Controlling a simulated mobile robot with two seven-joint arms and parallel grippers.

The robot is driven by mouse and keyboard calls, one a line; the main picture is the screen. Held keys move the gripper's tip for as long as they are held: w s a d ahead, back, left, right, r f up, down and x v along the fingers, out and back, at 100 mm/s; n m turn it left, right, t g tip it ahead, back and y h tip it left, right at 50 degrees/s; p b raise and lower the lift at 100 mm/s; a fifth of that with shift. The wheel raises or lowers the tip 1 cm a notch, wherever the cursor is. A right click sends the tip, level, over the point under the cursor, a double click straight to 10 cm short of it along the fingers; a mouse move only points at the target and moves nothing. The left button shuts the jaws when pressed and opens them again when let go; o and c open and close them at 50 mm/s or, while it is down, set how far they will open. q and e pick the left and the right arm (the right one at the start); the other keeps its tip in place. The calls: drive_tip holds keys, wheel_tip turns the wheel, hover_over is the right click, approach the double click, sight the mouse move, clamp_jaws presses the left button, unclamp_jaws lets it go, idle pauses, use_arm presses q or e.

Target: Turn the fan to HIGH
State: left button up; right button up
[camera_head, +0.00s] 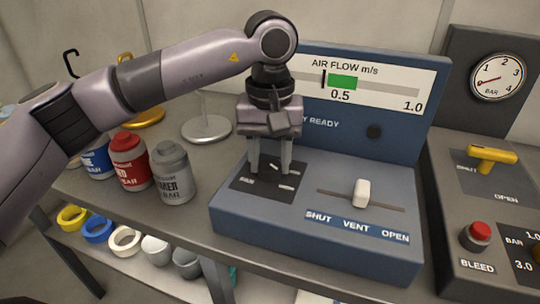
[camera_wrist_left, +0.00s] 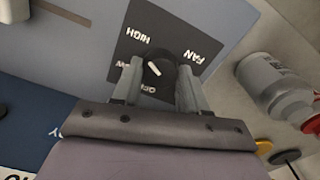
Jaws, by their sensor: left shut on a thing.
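The fan knob (camera_wrist_left: 160,66) is dark and round with a short white pointer line. It sits on a black label plate (camera_wrist_left: 137,45) marked FAN, HIGH and OFF; another word is partly covered by a finger. My left gripper (camera_wrist_left: 158,85) has its two fingers around the knob, one on each side, shut on it. The pointer slants on the knob's left part; I cannot tell which label it points at. In the head view my left gripper (camera_head: 270,168) points down onto the black plate (camera_head: 245,183) on the blue console (camera_head: 330,185), its fingers mostly hiding the knob.
A white slider (camera_head: 361,192) stands right of the plate, above SHUT, VENT and OPEN. The AIR FLOW display (camera_head: 390,92) is behind. Canisters (camera_head: 172,175) stand left on the bench. A yellow handle (camera_head: 492,155) and red BLEED button (camera_head: 480,231) are at right.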

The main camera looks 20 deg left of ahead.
sight(270, 164)
use_arm(q)
drive_tip(key=shift+r, duration=0.1)
idle(0.4)
drive_tip(key=o, duration=1.1)
drive_tip(key=shift+r, duration=3.55)
